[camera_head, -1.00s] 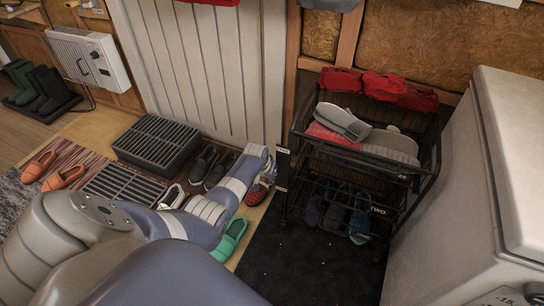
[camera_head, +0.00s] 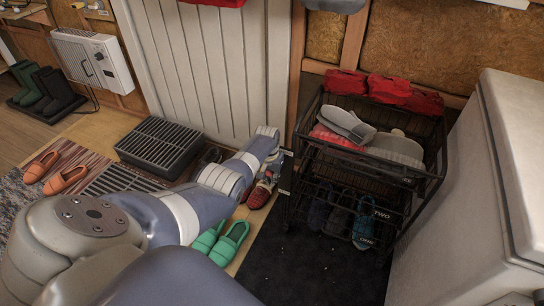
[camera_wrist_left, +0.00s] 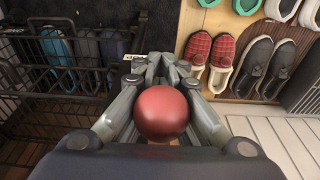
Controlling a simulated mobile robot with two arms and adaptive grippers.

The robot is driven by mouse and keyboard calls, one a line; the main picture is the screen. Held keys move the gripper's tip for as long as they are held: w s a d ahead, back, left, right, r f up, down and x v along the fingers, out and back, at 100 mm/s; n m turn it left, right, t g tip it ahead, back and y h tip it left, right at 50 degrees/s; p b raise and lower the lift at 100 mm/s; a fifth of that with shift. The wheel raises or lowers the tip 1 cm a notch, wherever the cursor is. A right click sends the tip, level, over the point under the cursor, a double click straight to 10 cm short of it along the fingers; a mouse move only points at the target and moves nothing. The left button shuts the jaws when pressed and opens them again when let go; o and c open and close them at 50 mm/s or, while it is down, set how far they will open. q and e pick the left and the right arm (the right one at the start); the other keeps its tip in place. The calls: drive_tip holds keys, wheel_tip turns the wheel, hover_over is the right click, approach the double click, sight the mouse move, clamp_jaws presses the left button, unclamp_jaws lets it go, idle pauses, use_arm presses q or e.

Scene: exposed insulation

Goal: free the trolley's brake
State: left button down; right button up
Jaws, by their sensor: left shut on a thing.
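The trolley (camera_head: 428,176) is a black wire-basket cart on a dark mat in the head view, and its side also shows at the left of the left wrist view (camera_wrist_left: 22,72). My left gripper (camera_wrist_left: 168,68) is shut around a round red knob (camera_wrist_left: 161,113), beside the trolley's left side. The knob's stem and any brake part under it are hidden. In the head view my left arm reaches to the trolley's near left corner, with the fingers mostly hidden. A small label plate (camera_wrist_left: 131,58) shows beside the fingertips. My right gripper is not in view.
Gloves (camera_head: 347,125) lie in the trolley's top basket and shoes (camera_head: 362,222) below. Red plaid shoes (camera_wrist_left: 222,52) and green clogs (camera_head: 232,238) stand left of it. A white cabinet (camera_head: 470,210) stands close on the right. The dark mat (camera_head: 310,265) in front is clear.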

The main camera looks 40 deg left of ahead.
use_arm(q)
drive_tip(key=c, duration=1.6)
unclamp_jaws()
drive_tip(key=shift+c, duration=0.2)
drive_tip(key=shift+s+d+r, duration=0.1)
drive_tip(key=shift+s+r, duration=0.2)
drive_tip(key=shift+r, duration=1.7)
drive_tip(key=shift+s+d+r, duration=0.1)
drive_tip(key=shift+s+r, duration=0.2)
drive_tip(key=shift+r, duration=1.65)
drive_tip(key=shift+s+r, duration=0.3)
drive_tip(key=shift+r, duration=1.7)
